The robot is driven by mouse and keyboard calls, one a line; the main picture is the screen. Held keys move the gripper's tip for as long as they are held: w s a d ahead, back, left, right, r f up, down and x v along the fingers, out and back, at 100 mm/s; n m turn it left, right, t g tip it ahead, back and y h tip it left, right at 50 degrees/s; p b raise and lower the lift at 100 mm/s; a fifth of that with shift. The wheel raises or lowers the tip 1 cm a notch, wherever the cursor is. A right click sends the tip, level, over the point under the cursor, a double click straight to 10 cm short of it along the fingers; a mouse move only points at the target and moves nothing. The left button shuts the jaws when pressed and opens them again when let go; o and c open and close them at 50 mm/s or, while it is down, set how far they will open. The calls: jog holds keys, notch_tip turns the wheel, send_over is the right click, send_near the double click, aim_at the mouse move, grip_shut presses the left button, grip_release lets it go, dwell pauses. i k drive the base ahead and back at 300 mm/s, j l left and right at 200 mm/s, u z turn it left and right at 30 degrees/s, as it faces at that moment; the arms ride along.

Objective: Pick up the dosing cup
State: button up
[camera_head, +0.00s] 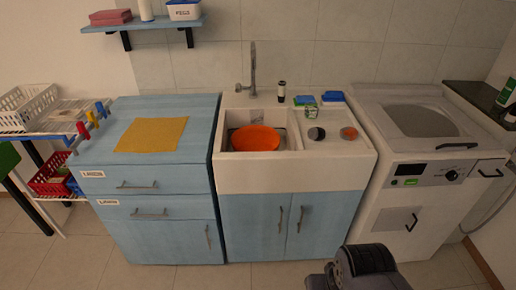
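I cannot surely tell which item is the dosing cup. On the ledge right of the sink basin stand a small whitish-green container (311,112), a dark round item (317,133) and an orange-brown round item (349,133). They stand apart from each other and are too small to make out well. A dark rounded part of my own arm shows at the bottom, in front of the sink cabinet and washing machine. My gripper's fingers do not show.
The white sink (295,172) holds an orange basin (255,138). A washing machine (440,173) is at right. A yellow cloth (152,134) lies on the blue cabinet (105,152). The floor in front is clear.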

aim_at(311, 111)
jog(key=i+l, duration=1.25)
jog(key=i, duration=0.15)
